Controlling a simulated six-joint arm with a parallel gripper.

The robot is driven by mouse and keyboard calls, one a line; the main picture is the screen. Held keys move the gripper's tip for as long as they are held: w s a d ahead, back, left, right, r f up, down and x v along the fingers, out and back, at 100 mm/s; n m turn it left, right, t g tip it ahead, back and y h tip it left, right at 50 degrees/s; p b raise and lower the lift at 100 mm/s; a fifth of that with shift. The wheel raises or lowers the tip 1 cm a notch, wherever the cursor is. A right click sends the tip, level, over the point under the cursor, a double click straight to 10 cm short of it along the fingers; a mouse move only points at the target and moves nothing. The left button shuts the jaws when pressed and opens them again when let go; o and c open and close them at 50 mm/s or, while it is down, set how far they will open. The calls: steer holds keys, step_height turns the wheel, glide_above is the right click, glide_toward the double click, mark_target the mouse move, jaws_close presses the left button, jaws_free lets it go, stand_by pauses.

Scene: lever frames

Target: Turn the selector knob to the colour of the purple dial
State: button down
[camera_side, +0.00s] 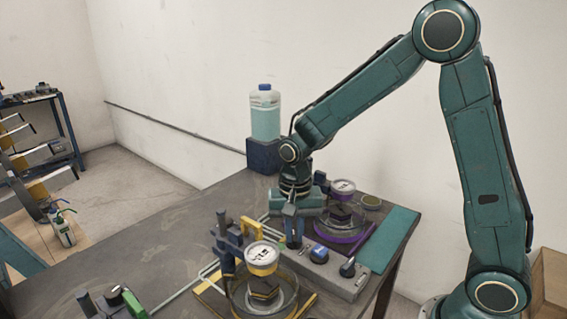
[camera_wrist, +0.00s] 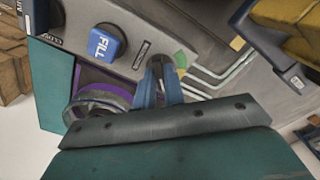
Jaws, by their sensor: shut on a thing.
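The purple dial (camera_side: 343,187) is a white-faced gauge with a purple rim, above a glass vessel with a purple ring (camera_side: 338,236) behind the grey control panel. My gripper (camera_side: 293,238) points down at the panel's far left end. In the wrist view my gripper (camera_wrist: 166,88) has its blue fingers closed on the dark selector knob (camera_wrist: 156,68), which they mostly hide. A green patch (camera_wrist: 181,59) shows beside the knob. I cannot tell which colour the knob points to, and no purple patch is visible by it.
A yellow dial (camera_side: 262,255) stands in front, beside a dark valve with a yellow handle (camera_side: 250,228). A bottle of teal liquid (camera_side: 265,117) stands behind. The table's left side is mostly clear.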

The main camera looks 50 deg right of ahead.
mark_target(294, 235)
steer(key=shift+w+r+m, duration=0.1)
steer(key=shift+m, duration=0.2)
steer(key=c, duration=1.5)
jaws_free()
step_height(294, 235, up, 14)
steer(key=shift+f, duration=0.1)
steer(key=s+r+n+t, duration=0.1)
steer(key=s+n+t, duration=0.1)
steer(key=s, duration=0.4)
steer(key=s+d+r+n+t, duration=0.1)
steer(key=s+n, duration=0.3)
steer(key=s, duration=0.3)
steer(key=s+r+n+t, duration=0.1)
steer(key=s+n+t, duration=0.1)
steer(key=s+n, duration=0.2)
steer(key=shift+s+d+t, duration=0.15)
steer(key=shift+s, duration=0.65)
steer(key=shift+s+d+t, duration=0.1)
steer(key=shift+s+t, duration=0.05)
steer(key=shift+s, duration=0.65)
